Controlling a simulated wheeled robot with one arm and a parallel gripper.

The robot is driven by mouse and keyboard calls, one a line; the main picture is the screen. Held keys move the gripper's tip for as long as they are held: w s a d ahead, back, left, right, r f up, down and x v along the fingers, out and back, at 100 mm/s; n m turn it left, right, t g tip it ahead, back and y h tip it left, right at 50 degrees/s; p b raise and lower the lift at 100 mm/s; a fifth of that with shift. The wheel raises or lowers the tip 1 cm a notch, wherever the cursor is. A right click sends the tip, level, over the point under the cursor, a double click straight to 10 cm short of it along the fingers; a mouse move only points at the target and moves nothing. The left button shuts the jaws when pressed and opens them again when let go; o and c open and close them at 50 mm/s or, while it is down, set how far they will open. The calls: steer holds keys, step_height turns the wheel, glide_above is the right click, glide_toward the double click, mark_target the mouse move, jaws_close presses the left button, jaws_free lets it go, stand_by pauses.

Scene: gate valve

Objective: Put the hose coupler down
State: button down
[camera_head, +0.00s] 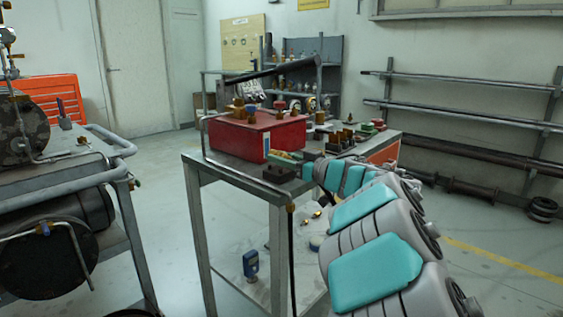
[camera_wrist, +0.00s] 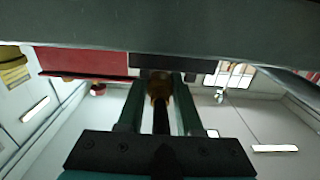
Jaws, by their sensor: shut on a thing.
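My gripper (camera_head: 287,160) is at the near edge of the workbench (camera_head: 235,174), low over its top and just in front of the red box (camera_head: 262,134). In the wrist view my gripper (camera_wrist: 161,100) has its two dark green fingers on either side of a brass and dark piece, which I take to be the hose coupler (camera_wrist: 159,88). It is held between the fingers. In the head view the coupler is too small and covered to make out surely. I cannot tell whether it touches the bench top.
A dark block (camera_head: 279,174) sits on the bench close to my gripper. Several brass fittings stand on and beside the red box, with a long dark bar (camera_head: 275,72) above it. A blue gauge (camera_head: 250,264) is on the lower shelf. A pipe rig (camera_head: 60,165) stands left.

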steer(key=shift+f, duration=0.35)
steer(key=shift+f, duration=0.6)
steer(key=c, duration=0.6)
jaws_free()
steer(key=shift+f, duration=0.15)
steer(key=shift+d+r, duration=0.1)
steer(key=shift+r, duration=0.4)
steer(key=shift+s+d+r, duration=0.1)
steer(key=shift+s+d, duration=0.15)
steer(key=v, duration=1.1)
steer(key=shift+s+d+r, duration=0.1)
steer(key=shift+s+r, duration=0.05)
steer(key=shift+r, duration=0.15)
